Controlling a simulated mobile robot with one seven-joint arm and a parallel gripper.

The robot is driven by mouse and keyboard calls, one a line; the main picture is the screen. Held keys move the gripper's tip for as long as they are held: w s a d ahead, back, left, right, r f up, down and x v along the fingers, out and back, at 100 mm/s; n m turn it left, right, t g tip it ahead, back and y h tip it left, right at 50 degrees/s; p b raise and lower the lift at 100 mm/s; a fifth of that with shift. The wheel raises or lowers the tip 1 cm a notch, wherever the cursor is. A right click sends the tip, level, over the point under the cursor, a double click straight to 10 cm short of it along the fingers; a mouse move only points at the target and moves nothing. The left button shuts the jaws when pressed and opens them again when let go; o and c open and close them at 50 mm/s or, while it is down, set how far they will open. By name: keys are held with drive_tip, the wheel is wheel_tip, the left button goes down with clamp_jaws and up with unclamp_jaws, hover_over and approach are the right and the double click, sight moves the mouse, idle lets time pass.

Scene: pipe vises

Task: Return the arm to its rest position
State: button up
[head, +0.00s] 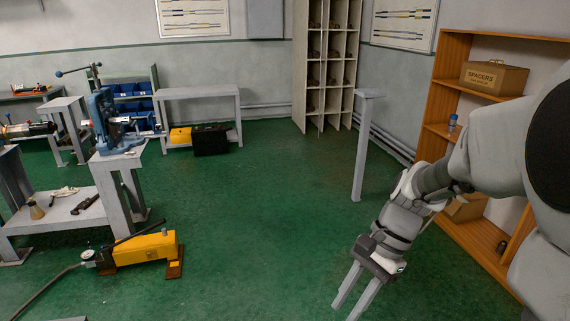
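My gripper (358,288) hangs at the lower right of the head view, pointing down and to the left over the green floor. Its two fingers are apart, and I see nothing between them. My arm comes in from the right edge, in front of part of the wooden shelf. The wrist is bent downward, and the fingers look clear of every object around them.
A wooden shelf (447,75) with a spacers box (492,78) stands behind my arm. A thin grey post (362,150) rises near it. A yellow pump (145,248) lies on the floor left. A blue vise (104,122) tops a grey stand. The middle floor is clear.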

drive_tip(key=s+d+r+n+t+h, duration=0.2)
drive_tip(key=s+r+n+t+h, duration=0.2)
drive_tip(key=s+r+n+t, duration=0.4)
drive_tip(key=shift+d+r+n+h, duration=0.4)
drive_tip(key=shift+r+n, duration=1)
drive_tip(key=shift+n, duration=0.2)
